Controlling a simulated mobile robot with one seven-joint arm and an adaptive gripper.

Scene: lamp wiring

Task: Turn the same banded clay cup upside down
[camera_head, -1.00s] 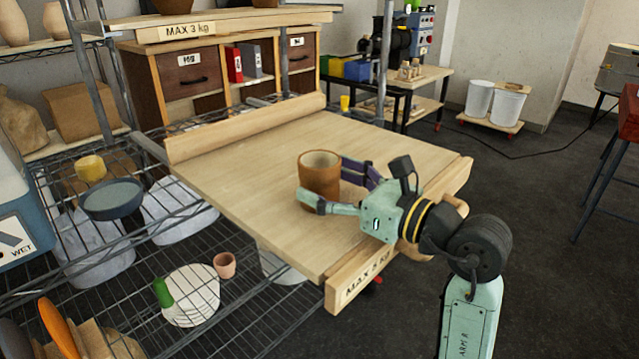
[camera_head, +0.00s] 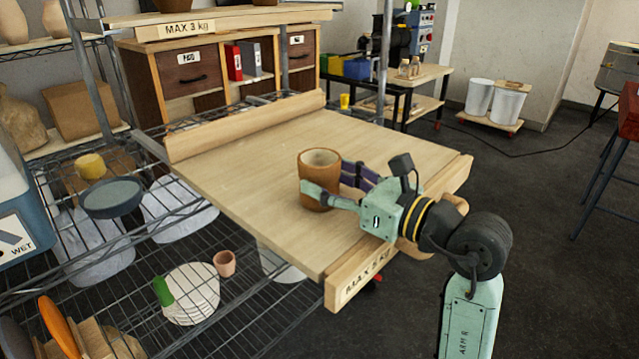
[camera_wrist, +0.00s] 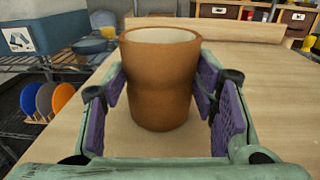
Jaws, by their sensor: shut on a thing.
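The clay cup (camera_head: 319,168) is brown with a pale inside and a slightly bulging band around its middle. It stands upright, mouth up, on the light wooden board. In the wrist view the cup (camera_wrist: 160,85) sits between the two purple-padded fingers. My gripper (camera_head: 334,188) reaches in from the right, low and nearly level, with its fingers shut on the sides of the cup. The lower part of the cup is partly covered by the near finger in the head view.
The wooden board (camera_head: 235,190) is otherwise clear, with a raised rail (camera_head: 245,127) along its back. Wire shelving to the left holds a dark bowl (camera_head: 112,198), stacked plates (camera_head: 191,294) and a small pink cup (camera_head: 224,263). A metal post (camera_head: 384,60) rises behind the board.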

